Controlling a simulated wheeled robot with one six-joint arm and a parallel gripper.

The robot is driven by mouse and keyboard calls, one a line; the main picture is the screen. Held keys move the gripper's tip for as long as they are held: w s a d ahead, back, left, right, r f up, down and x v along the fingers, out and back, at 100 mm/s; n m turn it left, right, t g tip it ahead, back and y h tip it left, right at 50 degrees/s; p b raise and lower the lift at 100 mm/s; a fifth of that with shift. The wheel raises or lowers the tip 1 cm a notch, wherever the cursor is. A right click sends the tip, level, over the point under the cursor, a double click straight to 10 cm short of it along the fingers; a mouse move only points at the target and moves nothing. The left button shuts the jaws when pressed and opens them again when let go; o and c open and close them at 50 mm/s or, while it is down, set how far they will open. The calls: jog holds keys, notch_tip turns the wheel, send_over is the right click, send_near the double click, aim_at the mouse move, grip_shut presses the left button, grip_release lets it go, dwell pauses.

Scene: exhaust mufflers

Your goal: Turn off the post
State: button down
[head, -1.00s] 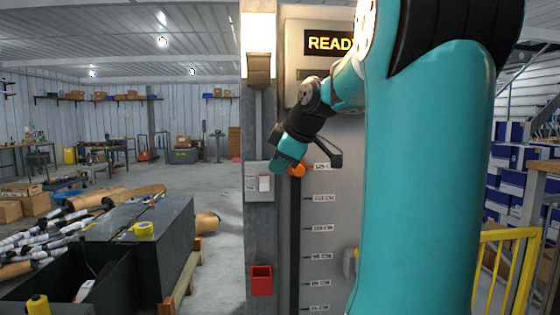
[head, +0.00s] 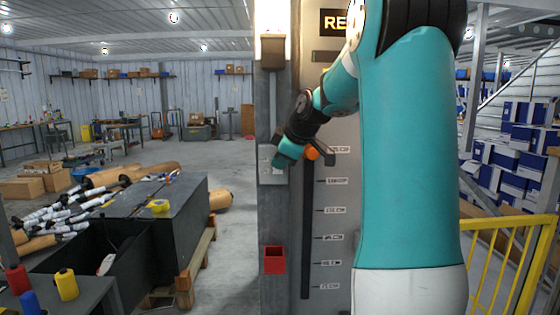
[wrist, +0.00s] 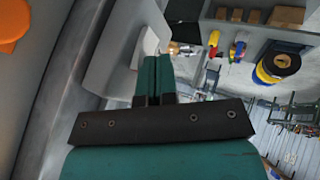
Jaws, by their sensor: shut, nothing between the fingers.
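The grey post (head: 275,215) stands upright in the head view. A bright, lit lamp (head: 272,18) is at its top. A pale switch plate (head: 267,174) is on the post at mid height, partly hidden by my gripper. My gripper (head: 279,162) is shut and empty, its tip in front of the plate; I cannot tell whether it touches. In the wrist view my shut teal fingers (wrist: 153,62) point at a pale grey box-like plate (wrist: 115,50), with a whitish part just past the tips.
A scale panel (head: 335,225) with an orange knob (head: 312,153) is right of the post. A red holder (head: 275,260) is low on the post. Dark bins (head: 160,225) stand left, a yellow railing (head: 510,235) right.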

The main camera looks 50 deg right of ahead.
jog(key=shift+w+d+r+p, duration=0.15)
jog(key=shift+w+d+p, duration=0.1)
jog(key=shift+p, duration=0.5)
jog(key=shift+r+p, duration=0.55)
jog(key=shift+r, duration=0.25)
jog(key=shift+s, duration=0.1)
